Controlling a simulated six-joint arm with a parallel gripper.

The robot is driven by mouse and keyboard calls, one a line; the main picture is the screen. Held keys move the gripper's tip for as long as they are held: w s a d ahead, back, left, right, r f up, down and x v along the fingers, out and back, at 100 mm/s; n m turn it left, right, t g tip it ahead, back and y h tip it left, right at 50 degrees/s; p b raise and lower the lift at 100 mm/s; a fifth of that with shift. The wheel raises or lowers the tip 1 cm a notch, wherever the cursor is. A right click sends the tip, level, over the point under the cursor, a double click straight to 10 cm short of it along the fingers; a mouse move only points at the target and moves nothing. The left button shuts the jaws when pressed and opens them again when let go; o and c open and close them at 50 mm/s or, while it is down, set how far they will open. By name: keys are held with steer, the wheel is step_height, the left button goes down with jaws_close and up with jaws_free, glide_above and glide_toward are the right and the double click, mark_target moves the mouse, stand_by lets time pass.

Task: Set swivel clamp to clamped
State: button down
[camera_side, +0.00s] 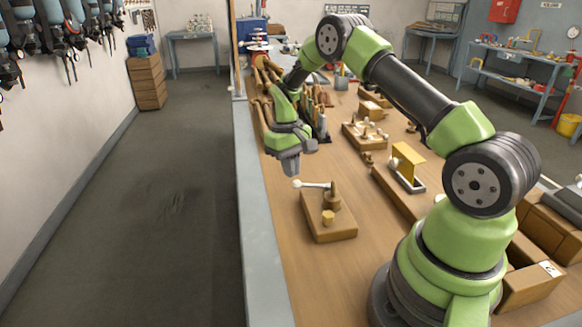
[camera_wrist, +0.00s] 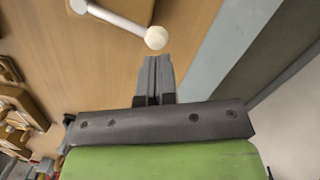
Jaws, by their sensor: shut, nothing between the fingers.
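The swivel clamp has a wooden base (camera_side: 330,228) on the bench, with an upright wooden post (camera_side: 334,200) and a small wooden block (camera_side: 328,216) in front of it. Its metal lever (camera_side: 315,185) points left from the post and ends in a white ball knob (camera_side: 297,183). The lever (camera_wrist: 110,20) and knob (camera_wrist: 156,38) also show in the wrist view. My gripper (camera_side: 291,170) is just above and slightly left of the knob in the side view. Its fingers (camera_wrist: 155,62) are shut and empty, with their tips near the knob. Whether they touch it is unclear.
A yellow bracket fixture (camera_side: 406,160) stands to the right, and a wooden block with pegs (camera_side: 366,135) behind. A rack of tools (camera_side: 318,118) stands behind my gripper. The bench's grey left edge (camera_side: 258,230) is close, and the bench between it and the clamp is clear.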

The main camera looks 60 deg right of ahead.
steer(key=shift+s, duration=0.1)
stand_by(0.3)
steer(key=shift+s+a+f+n, duration=0.3)
steer(key=shift+s+a+n, duration=0.45)
steer(key=shift+n, duration=0.35)
steer(key=shift+d, duration=0.1)
